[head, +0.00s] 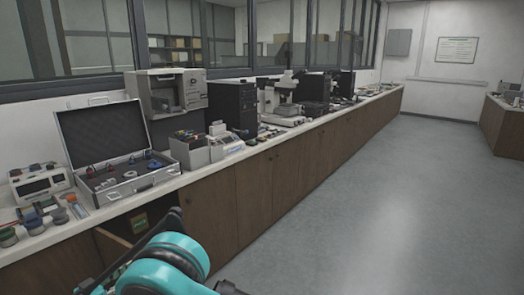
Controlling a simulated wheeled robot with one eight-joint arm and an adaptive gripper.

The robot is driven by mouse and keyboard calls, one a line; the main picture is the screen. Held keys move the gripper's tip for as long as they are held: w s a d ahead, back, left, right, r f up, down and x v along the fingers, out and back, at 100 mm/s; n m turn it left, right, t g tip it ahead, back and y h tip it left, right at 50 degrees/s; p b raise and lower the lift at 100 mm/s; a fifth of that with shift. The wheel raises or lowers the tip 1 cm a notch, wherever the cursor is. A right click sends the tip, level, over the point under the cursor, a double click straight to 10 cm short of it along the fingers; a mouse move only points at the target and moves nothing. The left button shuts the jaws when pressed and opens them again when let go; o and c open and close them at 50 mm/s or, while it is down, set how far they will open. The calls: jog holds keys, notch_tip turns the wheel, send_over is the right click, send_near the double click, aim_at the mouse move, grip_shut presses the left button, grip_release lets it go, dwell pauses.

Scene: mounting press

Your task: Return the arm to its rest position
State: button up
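My arm (165,262) shows at the bottom of the head view, with teal and black joints, in front of the wooden cabinets. I cannot make out my gripper's fingertips; the gripper seems hidden behind the arm or out of frame. A grey boxy machine (188,88) with a dark recessed front stands at the back of the counter on the left. I cannot tell whether it is the mounting press.
A long counter (225,163) runs along the windowed wall. On it are an open case (130,184), a white device (40,183), small jars, a black tower (232,105) and a microscope (287,90). A cabinet opening (115,243) shows beside my arm. The grey floor (400,200) is clear at right.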

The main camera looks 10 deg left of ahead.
jog(key=w+d+r+n+g+h, duration=0.1)
jog(key=w+d+r+g, duration=0.2)
jog(key=w+d, duration=0.9)
jog(key=w+d+r+n+g+h, duration=0.1)
jog(key=w+d+r+g, duration=0.15)
jog(key=w+d, duration=0.95)
jog(key=w+d+g+y, duration=0.1)
jog(key=w+d+g, duration=0.35)
jog(key=d, duration=0.85)
jog(key=s+d+g+y, duration=0.2)
jog(key=s+d, duration=0.1)
jog(key=d, duration=1.9)
jog(key=s+d+f+y, duration=0.2)
jog(key=s+d, duration=0.4)
jog(key=s, duration=0.2)
jog(key=s+d+f+y, duration=0.2)
jog(key=s+d, duration=0.4)
jog(key=s, duration=0.3)
jog(key=shift+d+f, duration=0.25)
jog(key=shift+f, duration=0.55)
jog(key=shift+c, duration=0.2)
